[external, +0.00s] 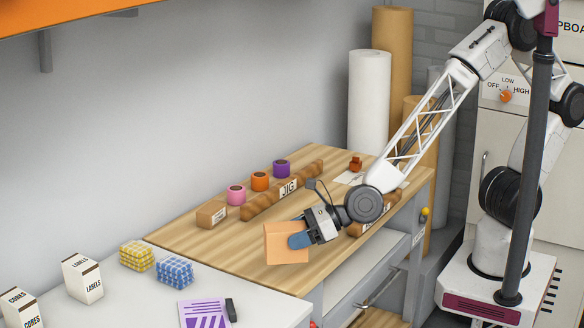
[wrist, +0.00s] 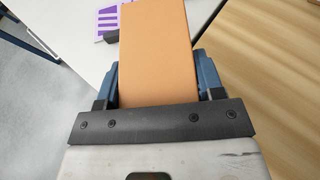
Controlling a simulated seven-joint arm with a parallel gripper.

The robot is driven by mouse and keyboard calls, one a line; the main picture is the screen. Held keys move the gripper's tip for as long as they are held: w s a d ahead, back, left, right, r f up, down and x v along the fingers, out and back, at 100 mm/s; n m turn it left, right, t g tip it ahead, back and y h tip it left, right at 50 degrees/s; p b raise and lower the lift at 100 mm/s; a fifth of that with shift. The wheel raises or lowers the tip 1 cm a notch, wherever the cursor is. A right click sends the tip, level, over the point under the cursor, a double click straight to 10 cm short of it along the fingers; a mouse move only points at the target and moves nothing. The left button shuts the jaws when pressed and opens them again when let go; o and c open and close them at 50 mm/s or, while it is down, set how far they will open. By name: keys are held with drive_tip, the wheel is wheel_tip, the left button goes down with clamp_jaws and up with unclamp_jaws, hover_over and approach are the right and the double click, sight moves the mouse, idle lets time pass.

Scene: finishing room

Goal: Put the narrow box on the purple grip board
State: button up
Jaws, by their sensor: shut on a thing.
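The narrow box (external: 280,243) is plain orange-tan and is held between the blue fingers of my gripper (external: 302,240). In the external view it is in front of the wooden bench, near the bench's front edge. In the wrist view the box (wrist: 156,45) extends forward from between the fingers of my gripper (wrist: 157,82). The purple grip board (external: 201,314) is a flat purple-and-white piece on the white table, apart from the box and cut by the bottom edge. In the wrist view the board (wrist: 106,18) shows at the top, left of the box and partly hidden by it.
A dark object (external: 231,309) lies at the board's right edge. Blue (external: 174,271) and yellow (external: 136,256) checked blocks and a LABELS carton (external: 83,278) stand behind and left on the white table (external: 262,303). The wooden bench (external: 225,253) carries tape rolls and a jig.

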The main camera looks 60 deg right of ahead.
drive_tip(key=shift+n+g+y, duration=0.3)
drive_tip(key=shift+n+y, duration=0.1)
drive_tip(key=s+a, duration=0.3)
drive_tip(key=shift+s+a, duration=0.1)
drive_tip(key=shift+s, duration=0.15)
drive_tip(key=shift+w+a+f, duration=0.1)
drive_tip(key=shift+a, duration=0.05)
drive_tip(key=w+a+f, duration=0.1)
drive_tip(key=w+a, duration=0.7)
drive_tip(key=a, duration=0.5)
drive_tip(key=shift+w+f, duration=0.2)
drive_tip(key=shift+w, duration=0.2)
drive_tip(key=shift+f, duration=1.8)
drive_tip(key=shift+f, duration=0.15)
drive_tip(key=o, duration=1)
